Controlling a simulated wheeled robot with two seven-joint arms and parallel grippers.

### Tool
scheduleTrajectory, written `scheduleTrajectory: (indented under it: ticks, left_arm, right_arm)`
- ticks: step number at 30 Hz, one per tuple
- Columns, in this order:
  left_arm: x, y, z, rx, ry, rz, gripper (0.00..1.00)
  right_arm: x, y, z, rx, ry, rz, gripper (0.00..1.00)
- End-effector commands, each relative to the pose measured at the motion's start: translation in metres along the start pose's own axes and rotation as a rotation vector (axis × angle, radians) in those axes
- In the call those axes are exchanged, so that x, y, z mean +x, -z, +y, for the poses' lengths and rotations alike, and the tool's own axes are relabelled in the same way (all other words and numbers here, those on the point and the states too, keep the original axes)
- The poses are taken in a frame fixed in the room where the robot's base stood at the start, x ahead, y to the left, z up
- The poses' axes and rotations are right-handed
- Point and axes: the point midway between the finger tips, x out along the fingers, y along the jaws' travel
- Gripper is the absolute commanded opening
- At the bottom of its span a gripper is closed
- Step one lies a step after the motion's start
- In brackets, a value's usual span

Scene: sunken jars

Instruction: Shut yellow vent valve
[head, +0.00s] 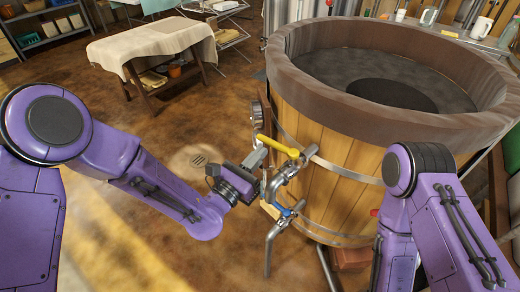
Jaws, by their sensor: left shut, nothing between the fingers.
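The yellow vent valve handle (278,146) is a bar on the metal pipework at the near left side of a wooden tub (345,190). It slants slightly down to the right in the head view. My left gripper (261,153) is shut and empty, with its fingertips close beside the left part of the yellow handle. I cannot tell whether they touch it. A blue valve handle (286,210) sits lower on the same pipework. My right arm comes in at the right, but its gripper is not in view.
A round gauge (256,113) is on the tub's left side above the yellow handle. A bent pipe (268,250) drops below the blue handle. A cloth-covered table (150,45) stands at the back left. Mugs (481,28) stand behind the tub. The floor at left is mostly clear.

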Motion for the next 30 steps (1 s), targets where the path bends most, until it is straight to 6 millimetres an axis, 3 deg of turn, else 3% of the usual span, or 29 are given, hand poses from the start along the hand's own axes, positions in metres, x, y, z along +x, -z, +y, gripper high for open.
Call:
scheduleTrajectory:
  ticks: [4, 14, 21, 30]
  left_arm:
    - [0.011, 0.000, 0.000, 0.000, 0.000, 0.001, 0.00]
    - [0.013, 0.000, 0.000, 0.000, -0.001, 0.001, 0.00]
    - [0.032, 0.002, 0.005, 0.000, -0.004, -0.002, 0.00]
    - [0.035, -0.001, 0.005, 0.002, -0.002, -0.009, 0.00]
  right_arm:
    - [-0.002, 0.001, 0.000, 0.000, 0.000, 0.000, 0.00]
    - [-0.002, 0.001, 0.000, 0.000, 0.000, 0.000, 0.00]
    - [-0.007, 0.003, 0.001, 0.000, 0.000, 0.000, 0.00]
    - [-0.007, 0.003, 0.001, 0.000, 0.000, 0.000, 0.00]
